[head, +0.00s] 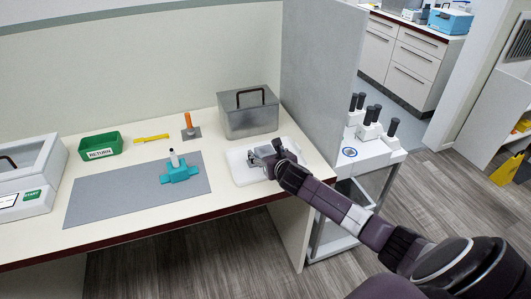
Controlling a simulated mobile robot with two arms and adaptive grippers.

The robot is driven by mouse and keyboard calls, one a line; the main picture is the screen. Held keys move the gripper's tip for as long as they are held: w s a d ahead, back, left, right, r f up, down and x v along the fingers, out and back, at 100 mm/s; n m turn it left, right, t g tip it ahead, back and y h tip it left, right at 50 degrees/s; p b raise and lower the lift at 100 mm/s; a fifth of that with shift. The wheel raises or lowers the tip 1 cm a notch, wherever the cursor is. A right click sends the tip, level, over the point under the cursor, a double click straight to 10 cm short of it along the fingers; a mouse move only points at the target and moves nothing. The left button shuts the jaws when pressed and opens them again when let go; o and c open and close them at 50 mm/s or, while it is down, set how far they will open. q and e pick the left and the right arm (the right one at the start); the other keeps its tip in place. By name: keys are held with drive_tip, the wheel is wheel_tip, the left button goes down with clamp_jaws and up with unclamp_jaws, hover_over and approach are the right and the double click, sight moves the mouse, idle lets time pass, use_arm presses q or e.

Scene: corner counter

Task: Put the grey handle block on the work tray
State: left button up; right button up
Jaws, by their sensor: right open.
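A white tray (239,174) lies on the counter's right end, in front of the metal box. My right gripper (261,160) is over this tray, reaching in from the right, and its jaws are open. Small grey shapes show at its fingertips; I cannot tell whether the grey handle block is among them or whether anything touches the tray. The gripper and wrist hide part of the tray. My left gripper is not in view.
A teal fixture (180,174) stands on a grey mat (120,198). A green bin (100,146), yellow tool (152,139) and orange post (188,120) are farther back.

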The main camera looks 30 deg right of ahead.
drive_tip(key=shift+r, duration=0.2)
drive_tip(key=shift+s, duration=0.2)
drive_tip(key=v, duration=1.1)
drive_tip(key=shift+s+a+r, duration=0.1)
drive_tip(key=shift+s+a, duration=0.05)
drive_tip(key=shift+s, duration=0.15)
